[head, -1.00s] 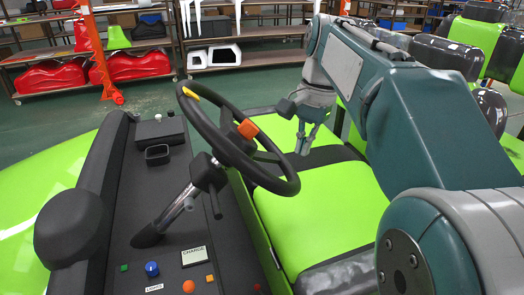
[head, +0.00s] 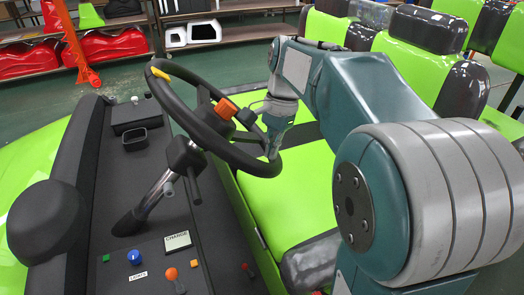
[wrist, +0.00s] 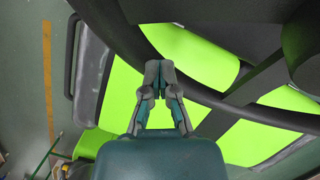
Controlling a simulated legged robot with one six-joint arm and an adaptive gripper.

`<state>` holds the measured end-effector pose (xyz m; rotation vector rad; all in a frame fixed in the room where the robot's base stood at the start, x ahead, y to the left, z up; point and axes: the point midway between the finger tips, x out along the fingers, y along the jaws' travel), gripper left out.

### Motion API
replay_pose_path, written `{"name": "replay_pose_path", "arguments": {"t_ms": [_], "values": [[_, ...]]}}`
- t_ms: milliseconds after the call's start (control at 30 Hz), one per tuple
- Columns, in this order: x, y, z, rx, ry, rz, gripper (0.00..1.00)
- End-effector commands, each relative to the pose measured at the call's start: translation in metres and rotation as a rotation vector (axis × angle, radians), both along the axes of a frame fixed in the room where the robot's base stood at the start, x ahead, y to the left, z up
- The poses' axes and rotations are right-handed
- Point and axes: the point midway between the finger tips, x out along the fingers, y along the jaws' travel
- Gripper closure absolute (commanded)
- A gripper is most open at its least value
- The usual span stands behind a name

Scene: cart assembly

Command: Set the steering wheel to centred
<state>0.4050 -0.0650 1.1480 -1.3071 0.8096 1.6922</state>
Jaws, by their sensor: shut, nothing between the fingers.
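The black steering wheel (head: 172,106) sits tilted on its column above the dashboard. A yellow mark (head: 160,73) is at the upper left of its rim, and an orange block (head: 225,108) is near the wheel's middle. My gripper (head: 273,152) is at the right side of the rim, pointing down. It is shut and empty. In the wrist view, the closed fingertips (wrist: 159,72) lie close beside the dark rim (wrist: 210,98). I cannot tell whether they touch it.
The dashboard holds a blue knob (head: 134,257), an orange knob (head: 171,274) and a CHARGE panel (head: 177,240). Green seats (head: 285,200) lie below and right of the wheel. Shelves with red parts (head: 105,44) stand at the back.

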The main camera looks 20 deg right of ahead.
Motion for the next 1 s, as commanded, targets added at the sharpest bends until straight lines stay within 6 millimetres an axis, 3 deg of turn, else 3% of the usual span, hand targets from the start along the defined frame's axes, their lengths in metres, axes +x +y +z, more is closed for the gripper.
{"name": "replay_pose_path", "arguments": {"t_ms": [200,633,1000], "values": [[-0.012,0.025,0.011,0.001,-0.002,0.006,1.00],[-0.014,0.028,0.013,0.002,-0.001,0.003,1.00],[-0.023,0.044,0.029,0.002,-0.001,0.004,1.00]]}}
